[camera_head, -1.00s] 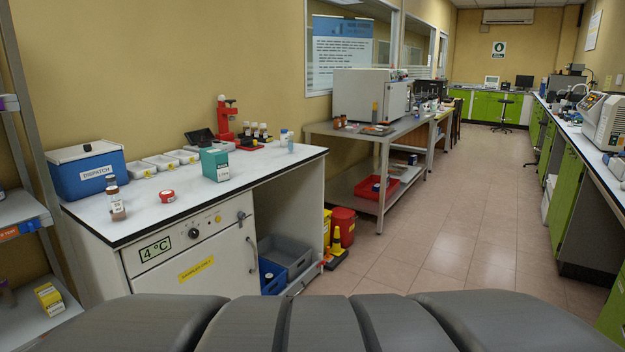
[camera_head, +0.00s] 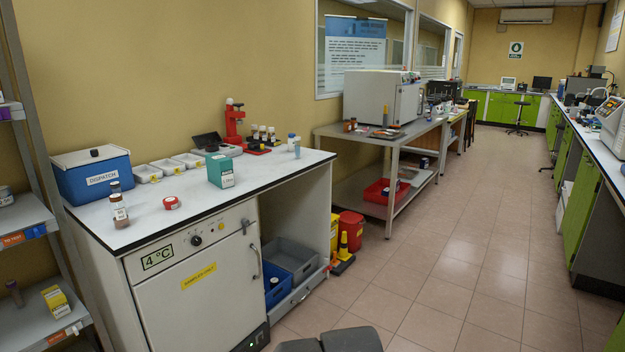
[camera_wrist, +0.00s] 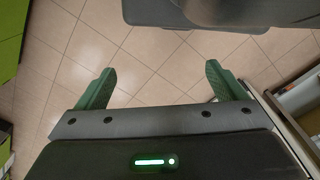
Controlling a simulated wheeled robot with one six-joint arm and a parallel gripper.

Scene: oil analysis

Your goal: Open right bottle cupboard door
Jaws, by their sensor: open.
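No door marked as a bottle cupboard can be made out, so I cannot tell which one is the right bottle cupboard door. Green cupboard doors (camera_head: 580,205) line the right-hand bench, seen at a steep angle. More green cupboard doors (camera_head: 500,106) stand at the far end of the room and look shut. My gripper (camera_wrist: 159,74) is in the wrist view, with its two green fingers wide apart and nothing between them. Tiled floor shows beyond the fingers. The gripper itself does not show in the head view.
A white 4 °C cabinet (camera_head: 200,291) with a shut door stands front left under a white worktop (camera_head: 130,232). A shelf rack (camera_head: 28,212) is at far left. The tiled floor (camera_head: 450,240) is open.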

